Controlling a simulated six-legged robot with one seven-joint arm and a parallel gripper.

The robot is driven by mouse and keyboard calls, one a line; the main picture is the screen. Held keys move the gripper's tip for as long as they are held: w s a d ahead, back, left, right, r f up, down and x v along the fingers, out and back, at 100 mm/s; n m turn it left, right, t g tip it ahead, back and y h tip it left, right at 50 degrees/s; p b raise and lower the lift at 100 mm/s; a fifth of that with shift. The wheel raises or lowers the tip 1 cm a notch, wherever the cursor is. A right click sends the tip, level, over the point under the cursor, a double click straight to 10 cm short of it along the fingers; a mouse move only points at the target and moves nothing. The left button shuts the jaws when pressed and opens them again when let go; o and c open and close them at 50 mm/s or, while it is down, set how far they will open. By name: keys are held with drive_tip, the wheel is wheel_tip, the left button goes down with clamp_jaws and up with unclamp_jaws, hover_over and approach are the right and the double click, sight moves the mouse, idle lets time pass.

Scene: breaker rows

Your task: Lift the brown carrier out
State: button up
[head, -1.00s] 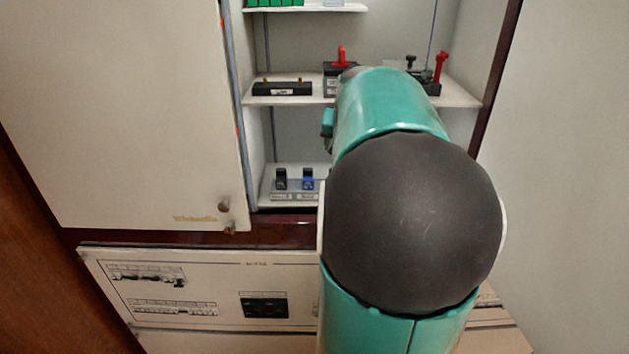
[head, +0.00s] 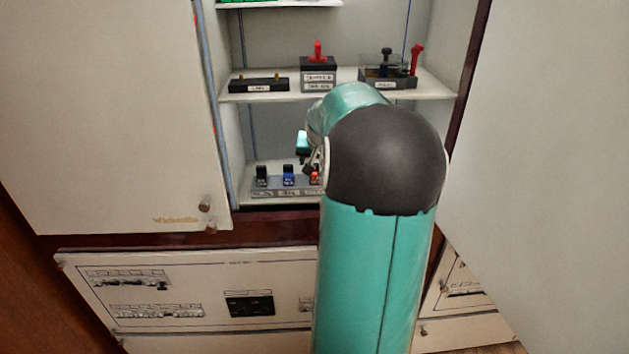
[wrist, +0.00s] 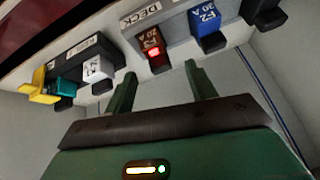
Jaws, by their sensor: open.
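The brown carrier (wrist: 149,40) sits in the grey fuse base (wrist: 178,29) in the wrist view, with a lit red lamp on its face. It also shows in the head view (head: 315,178), partly hidden by my arm. My gripper (wrist: 163,88) is open and empty. Its two fingers point toward the base, apart from the carrier. The carrier lies between the fingers' directions, closer to the left finger. In the head view my gripper is mostly hidden behind my arm.
A blue carrier (wrist: 205,27) and a black carrier (wrist: 262,12) sit right of the brown one. A black base with white, teal and yellow parts (wrist: 42,86) is at the left. A shelf (head: 345,84) with switch blocks lies above; a cabinet door (head: 110,120) stands left.

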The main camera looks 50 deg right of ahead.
drive_tip(key=shift+x, duration=1.2)
clamp_jaws()
drive_tip(key=shift+w+r, duration=0.1)
drive_tip(key=shift+a+r, duration=0.1)
drive_tip(key=shift+r, duration=0.9)
drive_tip(key=shift+r, duration=0.4)
